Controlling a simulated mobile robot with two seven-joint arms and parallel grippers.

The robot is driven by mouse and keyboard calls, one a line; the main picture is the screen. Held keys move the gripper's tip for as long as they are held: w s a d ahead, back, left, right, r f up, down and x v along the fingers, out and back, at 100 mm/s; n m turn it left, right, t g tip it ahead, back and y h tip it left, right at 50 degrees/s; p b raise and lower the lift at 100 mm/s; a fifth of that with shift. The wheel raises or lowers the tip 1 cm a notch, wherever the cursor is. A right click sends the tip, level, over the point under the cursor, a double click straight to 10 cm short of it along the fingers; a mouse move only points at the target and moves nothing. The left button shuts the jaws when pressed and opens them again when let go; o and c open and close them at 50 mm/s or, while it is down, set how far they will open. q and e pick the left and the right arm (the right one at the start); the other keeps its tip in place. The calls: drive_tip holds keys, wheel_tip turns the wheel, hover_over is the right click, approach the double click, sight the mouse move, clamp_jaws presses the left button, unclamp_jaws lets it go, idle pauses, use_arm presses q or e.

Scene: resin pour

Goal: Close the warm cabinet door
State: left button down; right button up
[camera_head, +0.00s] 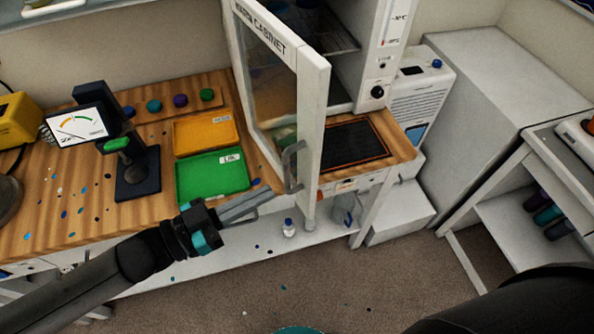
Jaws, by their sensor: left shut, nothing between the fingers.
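The warm cabinet (369,60) stands at the back of the bench with its interior partly visible. Its white-framed glass door (313,110) stands open, swung out toward me over the bench. A grey bar handle (292,166) is on the door's near lower part. My left gripper (262,198) is shut and empty, with its fingertips just left of and a little below the handle. I cannot tell whether they touch the door. My right gripper is out of view; a dark part of my body shows at the lower right.
A green tray (212,193) and an orange tray (205,116) lie on the bench left of the door. A meter on a stand (80,128) is further left. A black mat (352,143) lies before the cabinet. A small bottle (289,228) stands on the lower shelf.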

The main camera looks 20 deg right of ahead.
sight(312, 170)
use_arm(q)
drive_tip(key=p+x, duration=0.1)
drive_tip(key=x, duration=0.7)
